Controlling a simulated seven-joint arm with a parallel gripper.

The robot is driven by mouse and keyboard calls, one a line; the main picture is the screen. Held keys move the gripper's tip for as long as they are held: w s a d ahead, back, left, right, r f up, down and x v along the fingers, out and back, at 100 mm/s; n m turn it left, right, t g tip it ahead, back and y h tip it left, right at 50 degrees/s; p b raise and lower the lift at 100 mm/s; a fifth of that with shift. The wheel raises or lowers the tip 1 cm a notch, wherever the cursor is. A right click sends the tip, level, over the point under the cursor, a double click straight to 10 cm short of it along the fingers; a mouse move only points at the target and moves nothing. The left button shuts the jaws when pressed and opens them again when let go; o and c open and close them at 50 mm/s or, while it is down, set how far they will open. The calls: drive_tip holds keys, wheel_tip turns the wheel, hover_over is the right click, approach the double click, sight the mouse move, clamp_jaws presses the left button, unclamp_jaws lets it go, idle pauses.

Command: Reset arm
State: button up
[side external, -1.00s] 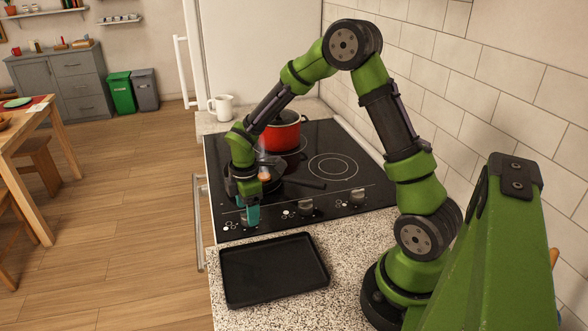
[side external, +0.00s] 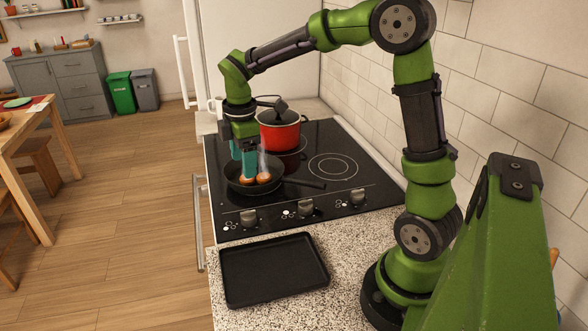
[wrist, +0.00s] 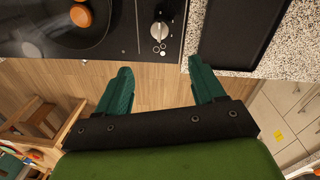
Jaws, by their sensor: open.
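My gripper (side external: 243,165) is raised over the left side of the stove in the side view, with its teal fingers pointing down. In the wrist view my gripper (wrist: 160,85) has its two fingers spread wide with nothing between them. A black frying pan (side external: 285,186) sits on the front left burner, beyond and below the fingers. Orange-brown round pieces (side external: 262,178) lie in it with steam or smoke rising. They also show in the wrist view (wrist: 80,15).
An empty black tray (side external: 273,270) lies on the speckled counter (side external: 345,255). A tiled wall (side external: 470,90) bounds the right side.

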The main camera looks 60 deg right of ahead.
drive_tip(key=s+a+r+m+t+y, duration=0.1)
drive_tip(key=s+a+r+m+t, duration=0.2)
drive_tip(key=s+m, duration=0.4)
drive_tip(key=s+a+r+m+t+y, duration=0.1)
drive_tip(key=s+a+r+m+t, duration=0.2)
drive_tip(key=s+m, duration=0.5)
drive_tip(key=shift+s+a+r+m+t, duration=0.3)
drive_tip(key=shift+s+a+r, duration=0.15)
drive_tip(key=shift+s+a, duration=0.45)
drive_tip(key=shift+w, duration=0.1)
